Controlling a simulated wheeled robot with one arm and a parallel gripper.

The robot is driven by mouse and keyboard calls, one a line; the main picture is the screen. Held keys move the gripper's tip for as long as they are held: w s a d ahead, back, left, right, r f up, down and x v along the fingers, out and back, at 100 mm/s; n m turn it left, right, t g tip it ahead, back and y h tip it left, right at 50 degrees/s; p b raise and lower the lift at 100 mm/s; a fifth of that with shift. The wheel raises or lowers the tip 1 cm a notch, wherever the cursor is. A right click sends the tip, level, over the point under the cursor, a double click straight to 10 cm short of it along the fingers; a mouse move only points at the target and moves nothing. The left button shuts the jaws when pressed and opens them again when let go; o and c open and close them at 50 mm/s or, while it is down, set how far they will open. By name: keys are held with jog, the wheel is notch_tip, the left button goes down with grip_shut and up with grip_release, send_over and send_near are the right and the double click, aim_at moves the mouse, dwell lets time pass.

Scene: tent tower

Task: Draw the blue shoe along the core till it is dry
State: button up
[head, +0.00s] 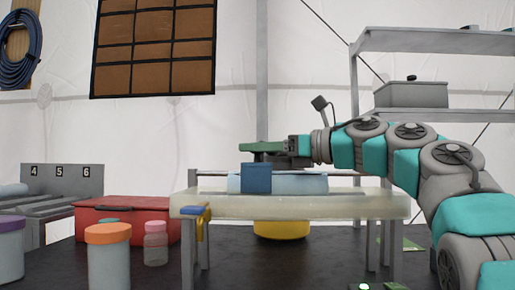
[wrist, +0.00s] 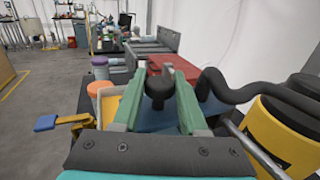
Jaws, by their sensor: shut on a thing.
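The blue shoe (head: 257,178), a dark blue block, shows in the head view at the front of a pale blue long piece, which I take for the core (head: 300,183). The core lies on a cream slab (head: 330,206). My gripper (head: 262,149) is just above the shoe, with its green fingers pointing left. In the wrist view my gripper (wrist: 158,100) has its fingers on both sides of a dark rounded knob (wrist: 157,84), which seems to be the shoe's grip. The fingers hide where knob and shoe join. I cannot tell whether the core is wet.
A yellow clamp (head: 197,222) grips the slab's left end. A yellow bowl (head: 281,228) sits beneath the slab. A red case (head: 125,215) and lidded jars (head: 108,252) stand left. Grey shelves (head: 430,95) rise behind my arm. A yellow-black container (wrist: 285,125) is right in the wrist view.

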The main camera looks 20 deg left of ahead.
grip_shut()
dwell(0.8)
